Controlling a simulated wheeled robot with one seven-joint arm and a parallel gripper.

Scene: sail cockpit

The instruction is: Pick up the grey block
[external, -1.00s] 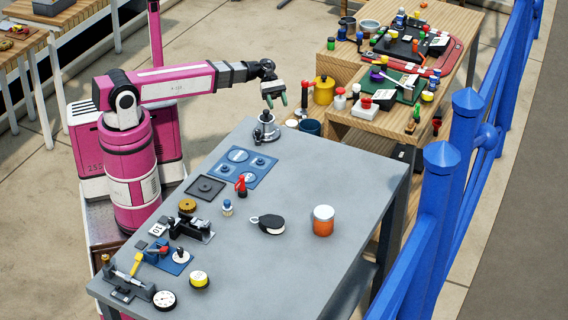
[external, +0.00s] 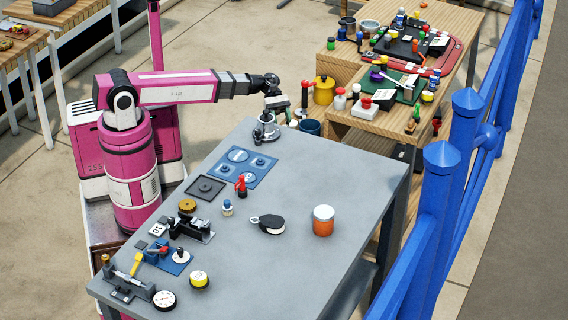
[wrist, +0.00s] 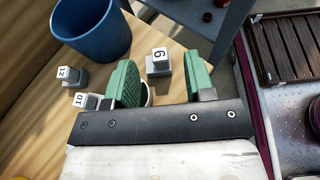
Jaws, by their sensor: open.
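A small grey block (wrist: 159,64) with a white face marked 6 or 9 stands on the wooden surface in the wrist view. My gripper is open and empty. I cannot tell whether a finger touches the block. Two more grey blocks are to the left, one marked 12 (wrist: 72,76) and one marked 10 (wrist: 86,101), partly hidden. In the external view my gripper (external: 288,113) is low beyond the grey table, and the blocks cannot be made out there.
A blue bin (wrist: 92,28) stands just left of the gripper; it also shows in the external view (external: 310,127). A yellow pot (external: 323,90) and red-topped items stand nearby. The grey table (external: 290,185) holds a metal fitting (external: 266,130) close to my wrist.

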